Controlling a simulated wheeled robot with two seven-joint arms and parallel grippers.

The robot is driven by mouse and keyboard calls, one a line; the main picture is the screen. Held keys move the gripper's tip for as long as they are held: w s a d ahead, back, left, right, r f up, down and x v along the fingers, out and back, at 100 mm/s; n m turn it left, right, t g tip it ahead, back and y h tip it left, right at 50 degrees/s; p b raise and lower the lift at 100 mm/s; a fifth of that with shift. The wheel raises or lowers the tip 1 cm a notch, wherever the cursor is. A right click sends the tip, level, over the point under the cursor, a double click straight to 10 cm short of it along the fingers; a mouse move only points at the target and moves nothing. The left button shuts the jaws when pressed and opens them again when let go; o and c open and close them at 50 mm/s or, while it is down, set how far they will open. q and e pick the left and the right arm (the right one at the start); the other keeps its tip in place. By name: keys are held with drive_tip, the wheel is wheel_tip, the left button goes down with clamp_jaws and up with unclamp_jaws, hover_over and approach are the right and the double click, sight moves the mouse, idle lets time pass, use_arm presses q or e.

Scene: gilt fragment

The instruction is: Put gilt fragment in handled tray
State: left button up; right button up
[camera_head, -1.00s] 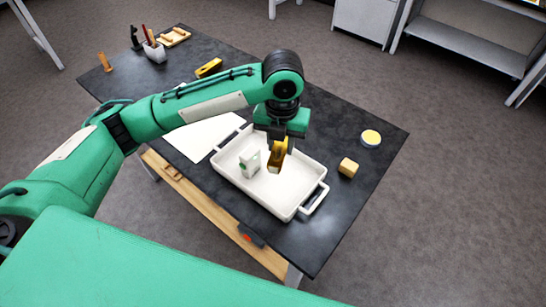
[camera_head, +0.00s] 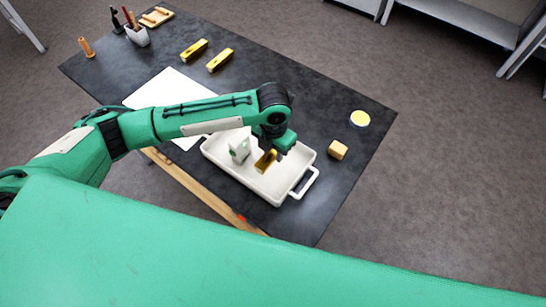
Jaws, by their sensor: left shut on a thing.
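The gilt fragment (camera_head: 264,162) is a gold-coloured piece with a dark side, held at the end of my left gripper (camera_head: 271,153). My left gripper is over the handled tray and shut on the fragment, with its fingers partly hidden. The handled tray (camera_head: 276,197) is white, with raised walls and a loop handle at its right end; its left end is partly hidden behind my arm. I cannot tell whether the fragment touches the tray floor. My right gripper is not in view.
Two gold bars (camera_head: 194,50) (camera_head: 220,60) lie farther back. A wooden cube (camera_head: 338,150) and a round yellow-topped tin (camera_head: 360,118) are right of the tray. White paper (camera_head: 165,88) lies behind my arm.

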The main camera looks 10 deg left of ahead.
sight(273, 167)
use_arm(q)
wheel_tip(273, 167, down, 2)
drive_tip(key=shift+f, duration=0.1)
wheel_tip(273, 167, down, 4)
drive_tip(key=shift+r+p, duration=0.15)
drive_tip(key=shift+p, duration=0.4)
drive_tip(key=o, duration=1)
drive_tip(key=shift+c, duration=0.2)
